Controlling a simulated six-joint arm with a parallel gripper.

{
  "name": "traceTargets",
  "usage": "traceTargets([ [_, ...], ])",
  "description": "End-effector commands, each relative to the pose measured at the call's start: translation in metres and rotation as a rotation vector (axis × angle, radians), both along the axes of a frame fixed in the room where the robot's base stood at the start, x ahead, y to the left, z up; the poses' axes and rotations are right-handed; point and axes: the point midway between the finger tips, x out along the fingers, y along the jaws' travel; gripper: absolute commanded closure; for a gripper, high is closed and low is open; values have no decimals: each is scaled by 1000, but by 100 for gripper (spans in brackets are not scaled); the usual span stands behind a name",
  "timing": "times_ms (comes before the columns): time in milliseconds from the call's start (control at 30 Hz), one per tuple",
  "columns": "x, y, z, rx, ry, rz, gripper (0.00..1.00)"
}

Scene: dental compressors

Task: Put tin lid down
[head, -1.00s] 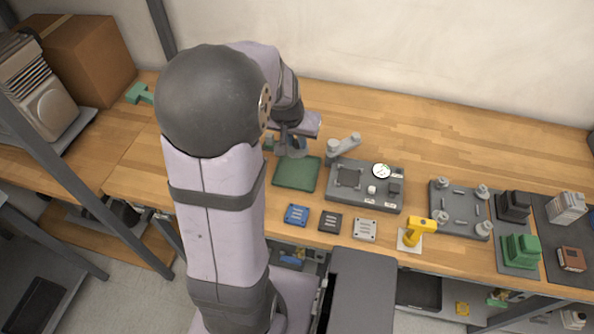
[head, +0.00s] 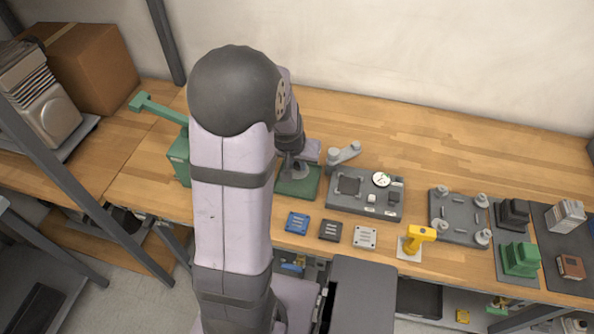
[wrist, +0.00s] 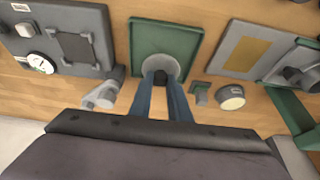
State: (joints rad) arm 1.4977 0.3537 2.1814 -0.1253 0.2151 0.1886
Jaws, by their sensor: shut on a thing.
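The tin lid (wrist: 158,66) is a round grey disc with a dark knob in the middle. My gripper (wrist: 161,80) is shut on this knob, with its two blue-grey fingers on either side. The lid is over the near part of the dark green square mat (wrist: 190,22) in the wrist view. In the head view my gripper (head: 295,162) is over the back of the mat (head: 293,190), and my arm partly covers this area. I cannot tell whether the lid touches the mat.
A grey fixture plate (head: 345,203) with a dial stands just right of the mat. A green lever device (head: 180,160) is partly behind my arm. Blue (head: 297,222), dark (head: 330,230) and pale (head: 365,237) small plates line the front edge. The bench behind the fixture is clear.

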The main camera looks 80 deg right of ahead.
Motion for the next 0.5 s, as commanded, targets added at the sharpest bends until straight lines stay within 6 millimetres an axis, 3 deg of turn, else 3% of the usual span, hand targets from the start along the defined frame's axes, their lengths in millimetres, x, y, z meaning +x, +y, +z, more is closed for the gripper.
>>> traceTargets([
  [300,0,1,-34,4,0,0,100],
  [500,0,0,-42,1,-1,0,100],
])
